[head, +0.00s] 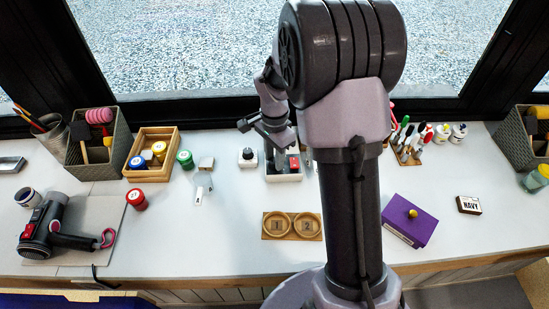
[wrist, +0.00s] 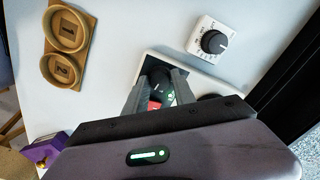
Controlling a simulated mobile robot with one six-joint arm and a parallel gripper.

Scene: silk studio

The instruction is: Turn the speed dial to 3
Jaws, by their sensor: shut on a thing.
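My gripper (wrist: 160,85) reaches down over a white control box (wrist: 192,68) at the back of the bench. In the wrist view its two grey fingers are closed on the sides of a round black dial (wrist: 159,76), taken as the speed dial. A red switch (wrist: 155,105) shows between the fingers. The dial's numbers and pointer cannot be read here. In the head view the white box (head: 285,177) and its red switch (head: 294,163) show below my gripper (head: 283,150), and my arm covers part of the box.
A separate small white unit with a black knob (wrist: 214,42) stands close beside the box. Two wooden rings marked 1 and 2 (head: 292,225) lie in front. A purple box (head: 408,222) is at the right, a wooden tray of jars (head: 151,155) at the left.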

